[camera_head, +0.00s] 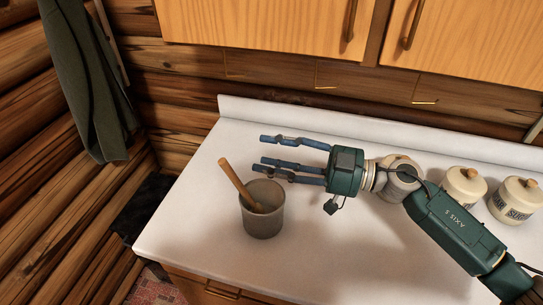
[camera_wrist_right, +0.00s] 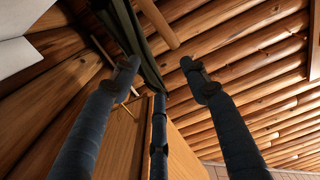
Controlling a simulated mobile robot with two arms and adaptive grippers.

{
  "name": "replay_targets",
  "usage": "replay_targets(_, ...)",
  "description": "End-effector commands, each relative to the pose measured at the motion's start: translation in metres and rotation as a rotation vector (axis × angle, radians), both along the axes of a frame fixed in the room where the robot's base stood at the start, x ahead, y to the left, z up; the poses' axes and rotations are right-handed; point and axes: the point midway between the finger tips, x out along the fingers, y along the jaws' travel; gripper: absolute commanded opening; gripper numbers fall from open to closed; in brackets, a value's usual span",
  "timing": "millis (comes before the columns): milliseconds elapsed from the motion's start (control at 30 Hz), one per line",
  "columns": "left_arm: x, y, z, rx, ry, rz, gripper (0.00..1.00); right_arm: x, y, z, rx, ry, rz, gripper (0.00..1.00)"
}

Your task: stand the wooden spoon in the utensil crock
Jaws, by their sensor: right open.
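The wooden spoon (camera_head: 236,182) leans in the grey utensil crock (camera_head: 263,222), its handle rising over the rim toward the upper left. Its lower end is inside the crock and hidden by the wall. My right gripper (camera_head: 262,152) is open and empty, fingers pointing left, behind and above the crock in the head view. The fingers look apart from the spoon. In the right wrist view a pale wooden rod, apparently the spoon's handle (camera_wrist_right: 157,22), shows at the top beyond the spread fingers (camera_wrist_right: 163,76). My left gripper is not in view.
The white counter (camera_head: 190,225) is clear around the crock. Several lidded canisters, one of them here (camera_head: 464,188), stand to the right behind my right arm. Wooden cabinets (camera_head: 265,20) hang above. A green coat (camera_head: 88,85) hangs on the log wall at left.

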Motion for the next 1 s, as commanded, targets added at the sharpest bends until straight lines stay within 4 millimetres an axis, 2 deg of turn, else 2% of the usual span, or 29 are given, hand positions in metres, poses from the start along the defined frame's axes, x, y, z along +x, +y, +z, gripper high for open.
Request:
replay_targets(167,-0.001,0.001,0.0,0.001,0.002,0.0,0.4,-0.003,-0.013,-0.001,-0.001,0.003,-0.003,0.45)
replay_targets(600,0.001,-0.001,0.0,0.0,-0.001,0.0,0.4,-0.03,-0.096,-0.002,-0.003,0.003,-0.002,0.45)
replay_targets(800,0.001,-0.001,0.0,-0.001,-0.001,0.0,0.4,-0.036,-0.112,-0.001,-0.001,0.001,-0.001,0.45)
replay_targets(1000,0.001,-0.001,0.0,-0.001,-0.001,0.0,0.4,-0.037,-0.115,0.0,0.0,0.0,0.0,0.45)
